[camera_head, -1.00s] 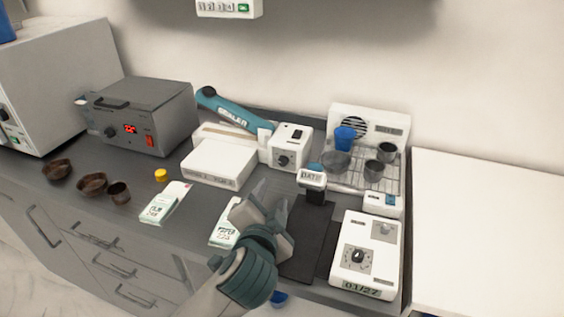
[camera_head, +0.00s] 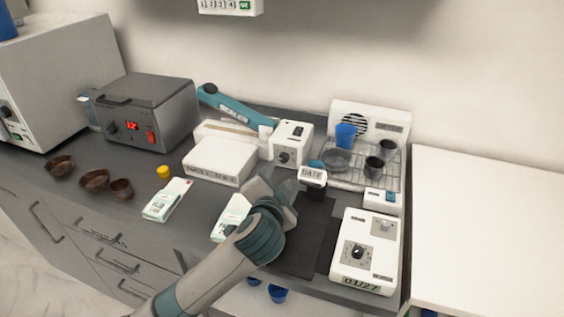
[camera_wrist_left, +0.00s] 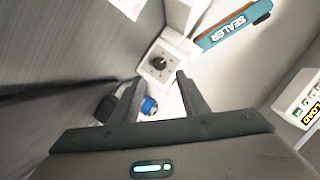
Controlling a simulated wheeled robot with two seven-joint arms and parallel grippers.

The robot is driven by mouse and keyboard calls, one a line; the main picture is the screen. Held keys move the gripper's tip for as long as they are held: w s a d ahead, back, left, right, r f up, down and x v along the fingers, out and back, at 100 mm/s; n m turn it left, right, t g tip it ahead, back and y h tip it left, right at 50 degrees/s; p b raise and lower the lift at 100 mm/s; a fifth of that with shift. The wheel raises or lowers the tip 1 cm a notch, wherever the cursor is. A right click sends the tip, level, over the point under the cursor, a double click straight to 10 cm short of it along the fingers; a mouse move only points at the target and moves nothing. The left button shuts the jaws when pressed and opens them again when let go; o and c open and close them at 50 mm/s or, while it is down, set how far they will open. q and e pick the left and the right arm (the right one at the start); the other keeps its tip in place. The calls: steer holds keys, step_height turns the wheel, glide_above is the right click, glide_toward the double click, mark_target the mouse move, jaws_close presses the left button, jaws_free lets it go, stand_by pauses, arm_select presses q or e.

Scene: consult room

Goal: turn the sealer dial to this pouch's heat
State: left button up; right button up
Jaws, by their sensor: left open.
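The sealer (camera_head: 238,110) has a teal arm lettered SEALER. At its right end is a white control box (camera_head: 294,137) with a dark round dial (camera_head: 285,157) on its front. The dial also shows in the left wrist view (camera_wrist_left: 160,62), just beyond the fingertips and between their lines. My left gripper (camera_head: 271,186) is open and empty, in front of the control box and apart from the dial. Its two fingers spread in the left wrist view (camera_wrist_left: 158,78).
A stamp marked DATE (camera_head: 312,178) stands close to the right of my gripper. A white unit with a dial (camera_head: 365,252) is at the front right. A grey box with a red display (camera_head: 146,112) and brown bowls (camera_head: 95,180) are at left.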

mark_target(283, 160)
arm_select(q)
steer(key=p+x, duration=0.1)
steer(key=x, duration=0.8)
arm_select(e)
steer(key=shift+g, duration=0.6)
steer(key=s, duration=0.1)
steer(key=s+d+f, duration=0.1)
steer(key=s, duration=0.2)
steer(key=shift+d+f, duration=0.3)
arm_select(q)
jaws_close()
arm_select(e)
steer(key=shift+w+r, duration=0.1)
steer(key=shift+r, duration=0.1)
arm_select(q)
steer(key=shift+m+y+p, duration=0.3)
steer(key=shift+m+p, duration=0.05)
steer(key=shift+m, duration=0.05)
steer(key=shift+f+m+t, duration=0.15)
steer(key=shift+m+t, duration=0.15)
steer(key=shift+m, duration=0.4)
jaws_free()
arm_select(e)
steer(key=s, duration=0.2)
steer(key=d+f, duration=0.1)
steer(key=shift+s+d+g+h, duration=0.1)
steer(key=shift+s+g+h, duration=0.2)
steer(key=shift+s+g, duration=0.1)
